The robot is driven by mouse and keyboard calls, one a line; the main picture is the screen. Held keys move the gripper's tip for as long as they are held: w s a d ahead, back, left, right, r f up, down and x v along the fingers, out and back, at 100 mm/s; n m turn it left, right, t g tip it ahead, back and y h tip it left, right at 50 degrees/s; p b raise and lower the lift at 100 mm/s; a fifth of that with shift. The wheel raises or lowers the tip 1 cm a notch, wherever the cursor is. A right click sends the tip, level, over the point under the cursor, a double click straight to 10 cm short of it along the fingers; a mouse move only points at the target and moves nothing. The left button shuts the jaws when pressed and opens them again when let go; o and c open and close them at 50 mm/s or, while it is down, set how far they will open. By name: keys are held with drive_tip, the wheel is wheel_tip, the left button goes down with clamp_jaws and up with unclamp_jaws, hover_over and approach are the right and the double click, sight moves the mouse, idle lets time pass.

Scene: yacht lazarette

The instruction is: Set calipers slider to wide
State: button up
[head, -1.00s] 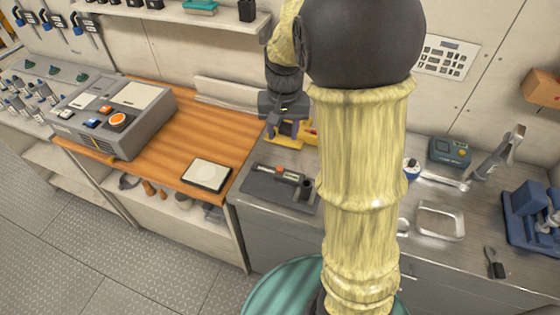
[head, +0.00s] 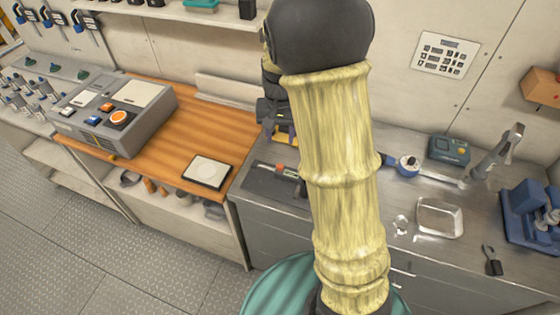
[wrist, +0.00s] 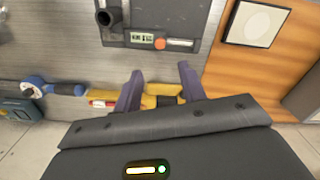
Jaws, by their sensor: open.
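The calipers, with a small grey display and an orange part, lie on a dark tray; in the head view I see the calipers (head: 285,169) and the tray's left part (head: 262,183), the right part being hidden behind my arm. In the wrist view the calipers (wrist: 143,39) and the tray (wrist: 185,20) are at the top, with the orange part right of the display. My gripper (wrist: 161,76) is open and empty, its two dark purple fingers pointing toward the tray, apart from the calipers. In the head view my arm mostly hides the gripper.
A blue-headed ratchet (head: 408,162) lies right of my arm. A white-topped pad (head: 208,172) is on the wooden counter at left. A black cup-like post (wrist: 110,16) stands on the tray.

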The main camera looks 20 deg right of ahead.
sight(280, 165)
wheel_tip(280, 165, down, 12)
drive_tip(key=shift+r+p, duration=0.15)
drive_tip(key=shift+p, duration=0.15)
clamp_jaws()
